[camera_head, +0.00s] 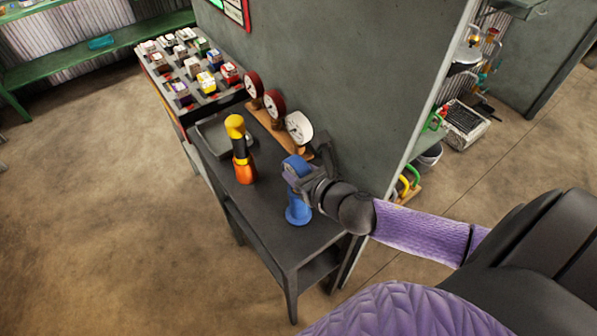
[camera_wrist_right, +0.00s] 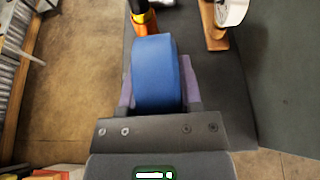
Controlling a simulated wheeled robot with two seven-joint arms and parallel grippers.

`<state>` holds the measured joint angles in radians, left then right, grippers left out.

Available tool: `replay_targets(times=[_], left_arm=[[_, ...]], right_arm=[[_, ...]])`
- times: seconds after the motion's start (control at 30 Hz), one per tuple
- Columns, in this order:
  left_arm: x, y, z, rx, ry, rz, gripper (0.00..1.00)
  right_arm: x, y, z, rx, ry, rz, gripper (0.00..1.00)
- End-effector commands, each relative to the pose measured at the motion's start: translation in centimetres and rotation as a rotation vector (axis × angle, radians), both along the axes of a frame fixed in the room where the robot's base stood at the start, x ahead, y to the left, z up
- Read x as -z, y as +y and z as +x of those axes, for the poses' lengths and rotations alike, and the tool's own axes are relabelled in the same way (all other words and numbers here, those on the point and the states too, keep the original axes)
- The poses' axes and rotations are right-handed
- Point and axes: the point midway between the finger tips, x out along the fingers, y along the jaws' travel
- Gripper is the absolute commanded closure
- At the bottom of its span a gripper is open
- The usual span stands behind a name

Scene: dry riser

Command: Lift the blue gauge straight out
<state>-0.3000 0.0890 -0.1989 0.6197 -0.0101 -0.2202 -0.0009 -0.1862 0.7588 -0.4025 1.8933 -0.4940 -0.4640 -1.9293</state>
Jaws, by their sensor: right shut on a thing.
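The blue gauge (camera_head: 294,166) is at the tip of my right gripper (camera_head: 302,178), over the dark table. In the right wrist view the round blue gauge (camera_wrist_right: 156,75) sits between the two fingers of my right gripper (camera_wrist_right: 158,95), which is shut on it. A blue stand (camera_head: 298,212) with a wide round foot is on the table directly below. My gripper covers the part between gauge and stand, so I cannot tell whether they touch. My left gripper is not in view.
An orange, black and yellow tool (camera_head: 241,150) stands upright on the dark table (camera_head: 275,240). Behind it, a wooden rack (camera_head: 292,143) holds two red gauges and a white gauge (camera_head: 299,127) along the grey wall. A tray of several small parts (camera_head: 190,65) is at the far end.

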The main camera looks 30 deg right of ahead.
Motion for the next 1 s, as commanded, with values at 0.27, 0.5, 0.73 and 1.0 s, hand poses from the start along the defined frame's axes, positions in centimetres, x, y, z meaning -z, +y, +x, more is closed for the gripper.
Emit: replay_targets(times=[0.27, 0.5, 0.73, 1.0], left_arm=[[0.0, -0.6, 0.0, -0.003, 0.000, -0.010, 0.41], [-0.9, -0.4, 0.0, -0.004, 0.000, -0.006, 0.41], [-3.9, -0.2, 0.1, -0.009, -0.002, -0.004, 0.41], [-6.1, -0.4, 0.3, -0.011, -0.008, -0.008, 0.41]], right_arm=[[0.0, 0.0, 0.0, 0.000, -0.001, 0.000, 1.00], [-1.8, 0.0, 0.0, -0.001, -0.004, -0.002, 1.00], [-8.9, 0.0, 0.0, -0.004, -0.006, -0.004, 1.00], [-16.5, 0.0, 0.0, -0.002, -0.004, -0.003, 1.00]])
